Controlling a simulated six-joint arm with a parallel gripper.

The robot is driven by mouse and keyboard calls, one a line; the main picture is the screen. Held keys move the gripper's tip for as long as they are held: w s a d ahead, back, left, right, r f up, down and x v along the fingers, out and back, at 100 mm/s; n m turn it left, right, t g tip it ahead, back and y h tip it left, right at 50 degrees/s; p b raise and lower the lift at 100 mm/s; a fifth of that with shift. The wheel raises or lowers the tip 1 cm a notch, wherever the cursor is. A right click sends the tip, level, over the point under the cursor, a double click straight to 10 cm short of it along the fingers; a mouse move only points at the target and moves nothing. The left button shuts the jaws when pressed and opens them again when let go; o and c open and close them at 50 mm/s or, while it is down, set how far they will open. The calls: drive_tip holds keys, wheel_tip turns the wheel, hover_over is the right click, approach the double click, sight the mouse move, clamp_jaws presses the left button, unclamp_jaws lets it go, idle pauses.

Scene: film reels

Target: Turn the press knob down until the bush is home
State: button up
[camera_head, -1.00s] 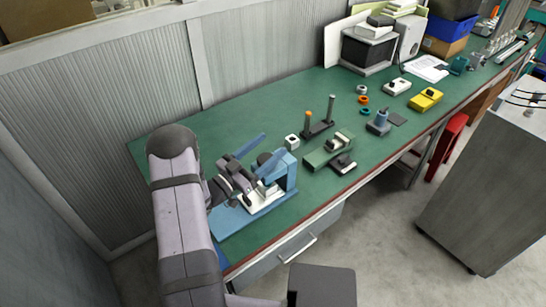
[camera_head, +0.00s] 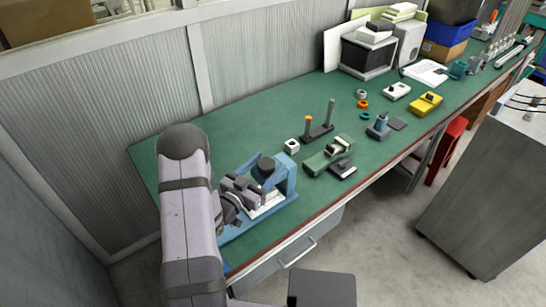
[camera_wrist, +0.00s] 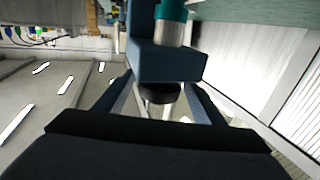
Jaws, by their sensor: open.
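The blue press (camera_head: 287,182) stands at the near left of the green bench, with its dark press knob (camera_head: 264,168) on top. My gripper (camera_head: 246,187) is beside the press, close to the knob on its left and near side. In the wrist view my gripper (camera_wrist: 158,84) is open, and a dark round part (camera_wrist: 160,94), seemingly the knob, shows between its fingers. I cannot tell whether the fingers touch it. A blue block (camera_wrist: 165,64) lies beyond it, with a teal and silver cylinder (camera_wrist: 172,20) behind. I cannot make out the bush.
A small white block (camera_head: 291,146), a stand with two posts (camera_head: 317,134) and a green fixture (camera_head: 322,162) are right of the press. A yellow box (camera_head: 425,103) and a blue-topped part (camera_head: 381,123) stand farther right. The back left bench surface is clear.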

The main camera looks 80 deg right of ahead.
drive_tip(key=shift+p+x, duration=0.4)
drive_tip(key=shift+x, duration=1.5)
drive_tip(key=c, duration=1.1)
drive_tip(key=shift+o, duration=0.2)
